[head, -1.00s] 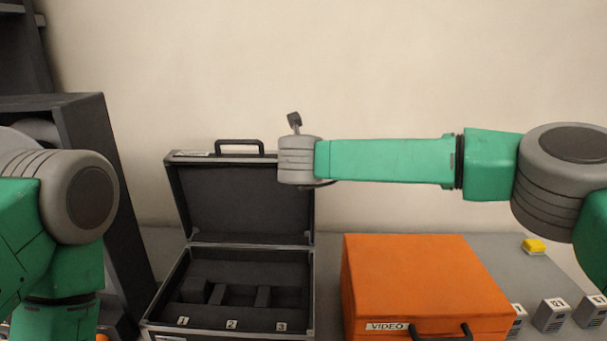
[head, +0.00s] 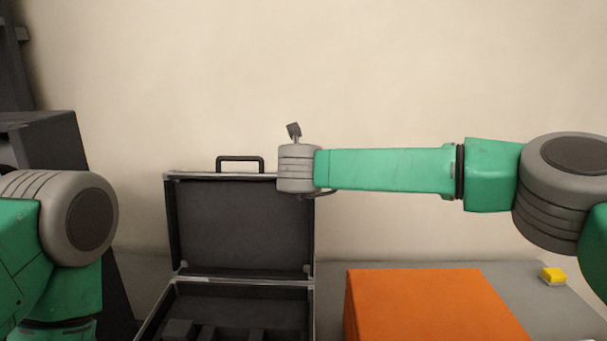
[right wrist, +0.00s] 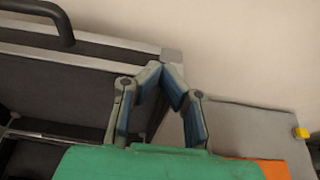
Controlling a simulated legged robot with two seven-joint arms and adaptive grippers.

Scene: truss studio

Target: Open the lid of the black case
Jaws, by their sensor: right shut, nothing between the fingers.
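The black case (head: 170,314) stands on the grey table, left of centre in the head view. Its lid (head: 240,225) stands raised, roughly upright from the hinge, with its dark inside facing me and its handle (head: 240,158) at the top. The case's lower front is cut off. My right arm reaches in from the right, its wrist at the lid's upper right corner. In the right wrist view my right gripper (right wrist: 164,76) is shut and empty, close to the lid corner; I cannot tell whether it touches. My left gripper is out of view; only the left arm shows.
An orange case (head: 430,300) sits right of the black case, below my right arm. A small yellow object (head: 552,276) lies farther right on the table (head: 515,285). A dark cabinet (head: 45,140) stands at the left. The pale wall is behind.

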